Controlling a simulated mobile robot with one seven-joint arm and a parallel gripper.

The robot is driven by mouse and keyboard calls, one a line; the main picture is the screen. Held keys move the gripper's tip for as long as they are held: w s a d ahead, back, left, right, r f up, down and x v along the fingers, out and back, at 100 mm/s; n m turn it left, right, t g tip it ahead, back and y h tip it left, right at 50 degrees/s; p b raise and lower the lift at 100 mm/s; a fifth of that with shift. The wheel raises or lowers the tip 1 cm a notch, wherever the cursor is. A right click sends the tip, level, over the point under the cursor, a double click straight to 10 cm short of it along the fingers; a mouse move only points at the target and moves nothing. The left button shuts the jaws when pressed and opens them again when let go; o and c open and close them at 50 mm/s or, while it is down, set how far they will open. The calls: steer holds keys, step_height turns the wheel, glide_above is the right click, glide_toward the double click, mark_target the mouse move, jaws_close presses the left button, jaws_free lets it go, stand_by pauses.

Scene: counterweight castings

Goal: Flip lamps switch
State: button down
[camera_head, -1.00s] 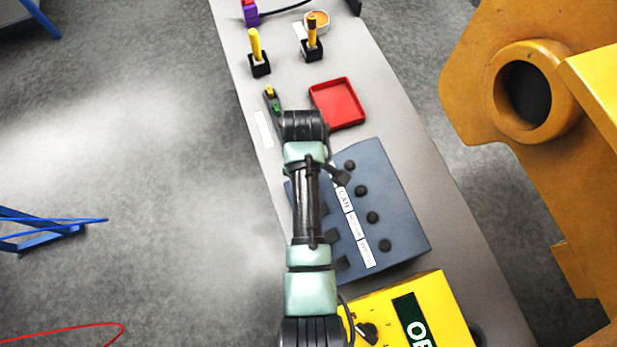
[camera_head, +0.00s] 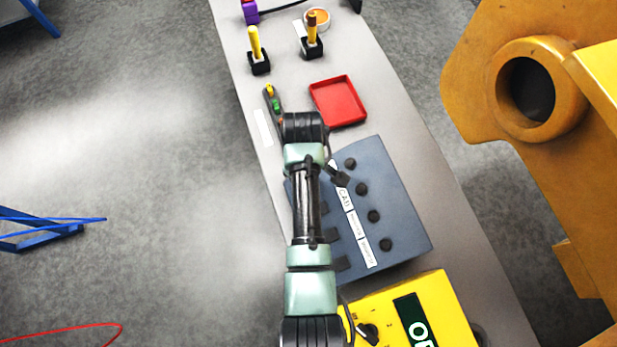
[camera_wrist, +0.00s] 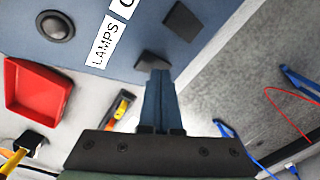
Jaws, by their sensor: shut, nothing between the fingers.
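The blue-grey switch panel (camera_head: 405,220) lies on the bench, partly covered by my arm in the head view. In the wrist view, the white LAMPS label (camera_wrist: 104,42) is on the panel (camera_wrist: 135,45). A dark switch (camera_wrist: 150,62) sits in line with this label, on the side away from a round black knob (camera_wrist: 55,26). My gripper (camera_wrist: 159,74) is shut and empty, its blue fingertips right at that switch. I cannot tell whether they touch it. The fingertips are not clearly visible in the head view.
Another dark switch (camera_wrist: 183,20) is close by on the panel. A red tray (camera_head: 338,102) lies beyond the panel, with two block holders farther up the bench. A yellow box (camera_head: 450,310) stands in front of the panel. Open floor is left of the bench.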

steer(key=shift+f, duration=0.4)
steer(key=shift+s, duration=0.1)
step_height(320, 180, up, 7)
steer(key=p, duration=0.6)
steer(key=shift+p, duration=0.35)
stand_by(0.5)
